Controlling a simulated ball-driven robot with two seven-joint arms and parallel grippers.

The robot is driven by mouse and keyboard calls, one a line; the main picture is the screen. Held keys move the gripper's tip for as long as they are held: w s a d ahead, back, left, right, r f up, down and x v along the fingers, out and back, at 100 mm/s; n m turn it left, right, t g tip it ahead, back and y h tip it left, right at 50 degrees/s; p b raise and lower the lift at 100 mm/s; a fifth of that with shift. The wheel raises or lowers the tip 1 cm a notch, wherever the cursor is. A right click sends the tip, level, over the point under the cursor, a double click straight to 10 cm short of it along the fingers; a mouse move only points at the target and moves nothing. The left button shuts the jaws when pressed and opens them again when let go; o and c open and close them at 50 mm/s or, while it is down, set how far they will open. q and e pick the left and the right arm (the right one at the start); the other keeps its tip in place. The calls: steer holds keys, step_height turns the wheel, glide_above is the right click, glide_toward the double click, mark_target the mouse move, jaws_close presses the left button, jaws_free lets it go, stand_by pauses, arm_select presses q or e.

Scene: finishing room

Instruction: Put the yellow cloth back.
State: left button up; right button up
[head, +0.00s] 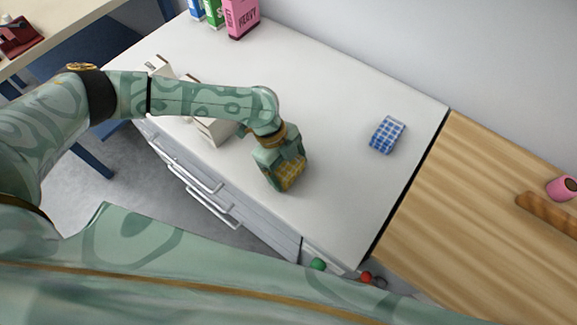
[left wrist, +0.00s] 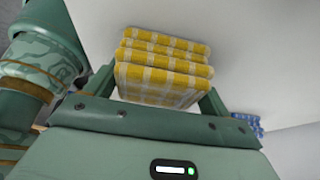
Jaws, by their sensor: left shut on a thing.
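The yellow checked cloth (left wrist: 160,85) is folded into a thick pad with white checks. My left gripper (head: 287,178) is shut on it, one finger at each side in the left wrist view. In the head view, the yellow cloth (head: 289,177) shows at the gripper's tip, over the white counter (head: 335,190) near its front edge. I cannot tell whether the cloth touches the counter. My right gripper is not in view.
A blue checked cloth (head: 387,134) lies on the counter to the right. Pale containers (head: 213,128) stand behind my left arm. Pink (head: 241,17) and green (head: 214,13) boxes stand at the back. A wooden surface (head: 475,205) adjoins on the right. The counter's middle is clear.

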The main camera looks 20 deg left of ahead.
arm_select(q)
steer(key=o, duration=0.8)
steer(key=p+v, duration=0.3)
steer(key=v, duration=0.9)
steer(key=shift+r, duration=0.1)
